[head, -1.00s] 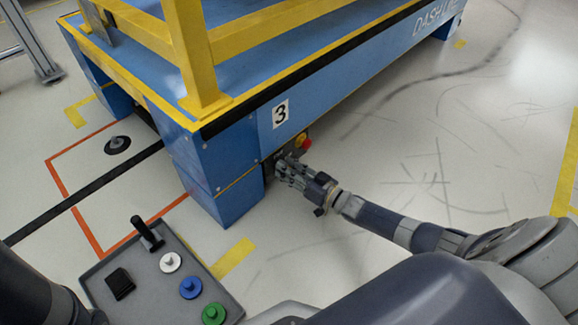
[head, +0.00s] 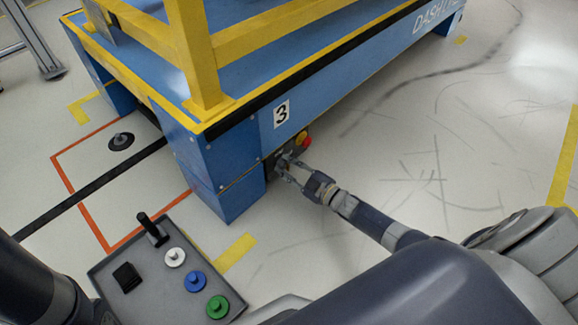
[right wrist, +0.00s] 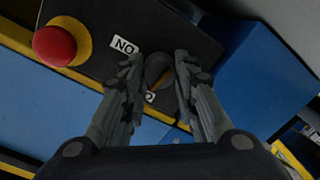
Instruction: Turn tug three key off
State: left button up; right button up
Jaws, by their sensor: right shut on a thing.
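Tug three (head: 225,150) is the blue cart base with yellow rails and a "3" label. Its dark control panel (right wrist: 100,40) is on the side, low down near the corner. The key switch (right wrist: 158,72) is a dark round knob with a yellowish strip, set in that panel. My right gripper (head: 281,165) reaches the panel from the right. In the right wrist view its two fingers (right wrist: 158,62) are either side of the knob, shut on it. An upside-down "ON" label (right wrist: 124,46) is beside it; a second label is partly hidden by a finger. My left gripper is out of view.
A red button on a yellow base (right wrist: 55,46) sits beside the key switch; it also shows in the head view (head: 303,140). A grey console (head: 150,285) with a joystick and coloured buttons is in front. The floor at right is clear.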

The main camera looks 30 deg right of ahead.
jog(key=shift+n, duration=0.8)
jog(key=o, duration=1.1)
jog(key=shift+c, duration=0.2)
jog(key=v, duration=1.2)
